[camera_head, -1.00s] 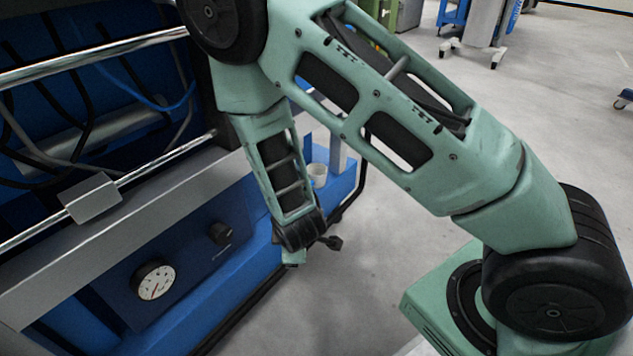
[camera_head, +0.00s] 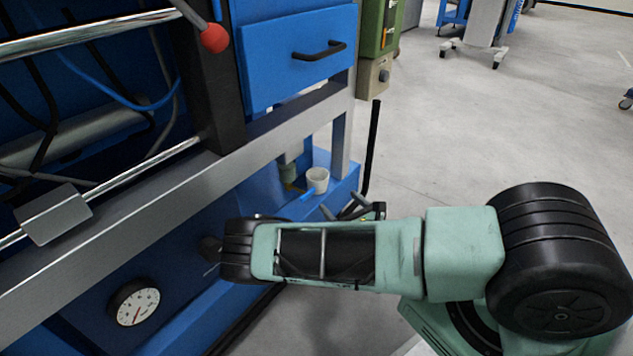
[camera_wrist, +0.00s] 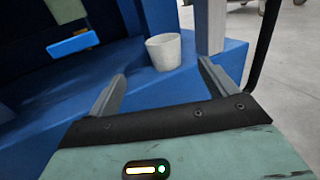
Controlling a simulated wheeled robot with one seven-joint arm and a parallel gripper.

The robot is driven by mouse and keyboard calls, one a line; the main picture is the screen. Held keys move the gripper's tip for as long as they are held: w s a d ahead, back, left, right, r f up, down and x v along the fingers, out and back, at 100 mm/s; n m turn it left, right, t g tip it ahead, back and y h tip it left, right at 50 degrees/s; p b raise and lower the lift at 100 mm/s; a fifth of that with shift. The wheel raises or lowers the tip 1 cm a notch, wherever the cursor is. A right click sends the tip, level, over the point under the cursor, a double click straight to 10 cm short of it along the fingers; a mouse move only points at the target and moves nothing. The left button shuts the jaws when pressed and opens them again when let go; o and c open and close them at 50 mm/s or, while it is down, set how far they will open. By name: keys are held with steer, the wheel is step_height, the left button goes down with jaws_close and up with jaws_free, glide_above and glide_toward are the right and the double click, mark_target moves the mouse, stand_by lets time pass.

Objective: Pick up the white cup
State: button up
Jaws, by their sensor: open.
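The white cup (camera_head: 317,180) stands upright on the blue ledge (camera_head: 346,187) of the machine, near a grey post. In the wrist view the cup (camera_wrist: 164,51) is ahead of my gripper (camera_wrist: 162,75), between the lines of its two fingers but beyond their tips. My gripper is open and empty. In the head view my gripper (camera_head: 352,207) is small and partly hidden by my arm, just below and right of the cup. The cup is apart from the fingers.
A blue-handled item (camera_wrist: 73,43) is left of the cup. A blue drawer (camera_head: 298,58) is above. Open floor (camera_head: 440,130) lies to the right.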

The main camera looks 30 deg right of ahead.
mark_target(322, 183)
steer(key=w+b, duration=0.1)
steer(key=w, duration=0.2)
steer(key=w+b, duration=0.1)
steer(key=w, duration=0.2)
steer(key=w+b, duration=0.2)
steer(key=w, duration=0.1)
steer(key=shift+w+d+f, duration=0.15)
steer(key=shift+w+d, duration=0.1)
steer(key=shift+w, duration=0.6)
steer(key=w+b, duration=0.3)
steer(key=w, duration=0.1)
steer(key=shift+d+b, duration=0.35)
steer(key=shift+w+r, duration=0.25)
steer(key=shift+w, duration=0.3)
steer(key=c, duration=1.1)
